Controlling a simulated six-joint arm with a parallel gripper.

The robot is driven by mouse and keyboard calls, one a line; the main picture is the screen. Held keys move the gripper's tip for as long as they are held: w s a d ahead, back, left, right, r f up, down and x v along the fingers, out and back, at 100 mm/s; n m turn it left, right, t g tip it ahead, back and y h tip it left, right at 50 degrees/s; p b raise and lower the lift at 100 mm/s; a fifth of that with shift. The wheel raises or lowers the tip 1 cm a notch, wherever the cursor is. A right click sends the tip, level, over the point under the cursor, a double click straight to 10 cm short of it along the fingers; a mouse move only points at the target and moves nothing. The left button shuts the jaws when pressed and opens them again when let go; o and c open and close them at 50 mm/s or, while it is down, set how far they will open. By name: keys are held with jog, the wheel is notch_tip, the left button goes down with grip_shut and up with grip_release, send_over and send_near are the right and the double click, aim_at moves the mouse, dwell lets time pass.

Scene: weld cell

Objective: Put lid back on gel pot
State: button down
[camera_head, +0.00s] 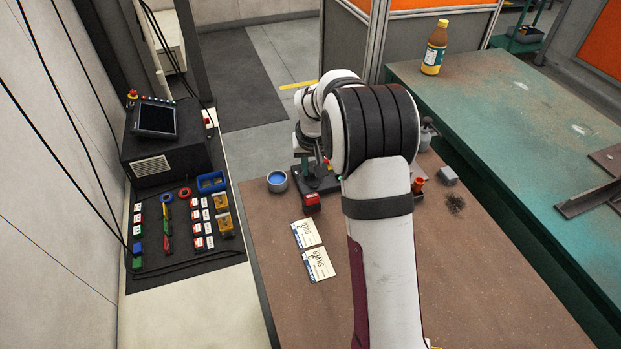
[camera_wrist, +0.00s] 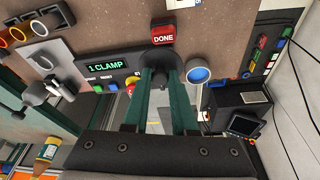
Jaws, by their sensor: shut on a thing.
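The gel pot (camera_head: 277,181) is a small grey round pot with blue gel showing at its open top. It stands at the left edge of the brown bench, and it also shows in the wrist view (camera_wrist: 198,74). My gripper (camera_wrist: 161,76) has two green fingers, closed in on a dark round piece that looks like the lid (camera_wrist: 163,60). In the wrist view the lid is just left of the pot and apart from it. Its height above the bench is hard to tell. In the head view my arm hides much of this area.
A red DONE button box (camera_head: 312,202) stands right of the pot, near a dark unit with a 1.CLAMP display (camera_wrist: 107,66). Two cards (camera_head: 306,233) lie nearer on the brown bench (camera_head: 275,265). A bottle (camera_head: 435,47) stands on the green table. A control panel (camera_head: 155,119) is left.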

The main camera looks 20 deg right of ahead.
jog(key=w+a+n+y, duration=0.2)
jog(key=w+a+n, duration=0.45)
jog(key=w, duration=0.35)
jog(key=shift+m, duration=0.35)
jog(key=shift+s+f, duration=0.1)
jog(key=shift+f, duration=3.45)
jog(key=shift+f, duration=0.15)
jog(key=shift+c, duration=0.8)
grip_release()
notch_tip(320, 180, up, 7)
